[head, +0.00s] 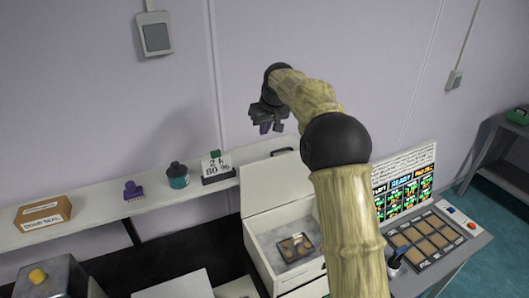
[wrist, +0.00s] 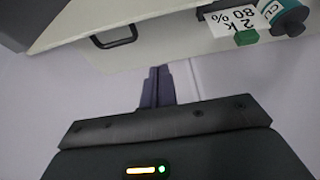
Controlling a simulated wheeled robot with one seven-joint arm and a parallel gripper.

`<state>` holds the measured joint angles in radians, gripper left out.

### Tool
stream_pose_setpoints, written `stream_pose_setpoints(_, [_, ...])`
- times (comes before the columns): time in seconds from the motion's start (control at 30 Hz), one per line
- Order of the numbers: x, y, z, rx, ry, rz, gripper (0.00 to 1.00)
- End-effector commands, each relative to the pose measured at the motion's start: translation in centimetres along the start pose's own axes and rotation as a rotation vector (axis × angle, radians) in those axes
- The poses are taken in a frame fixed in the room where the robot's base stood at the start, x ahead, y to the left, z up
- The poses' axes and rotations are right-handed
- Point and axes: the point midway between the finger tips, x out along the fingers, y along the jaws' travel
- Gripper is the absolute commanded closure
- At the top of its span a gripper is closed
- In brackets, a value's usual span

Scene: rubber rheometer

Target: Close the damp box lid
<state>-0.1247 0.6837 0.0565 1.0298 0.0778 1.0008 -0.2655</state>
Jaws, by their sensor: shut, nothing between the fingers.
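The damp box (head: 264,252) is a white box in the middle of the head view. Its white lid (head: 275,188) is open and stands up at the back, with a dark handle (head: 283,152) at its top edge. My arm hides the box's right side.
A wall shelf (head: 110,220) holds a cardboard box (head: 43,213), a purple brush (head: 133,190), a teal jar (head: 177,176) and a humidity sign (head: 217,167). A bench panel with a screen (head: 404,184) and brown sample squares (head: 424,239) stands right. The air around my gripper looks clear.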

Motion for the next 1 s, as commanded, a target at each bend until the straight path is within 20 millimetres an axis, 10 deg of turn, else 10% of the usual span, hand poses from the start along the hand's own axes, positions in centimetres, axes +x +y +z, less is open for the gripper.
stream_pose_setpoints(1.0, [9.5, 0.1, 0.8, 0.002, 0.000, 0.001, 1.00])
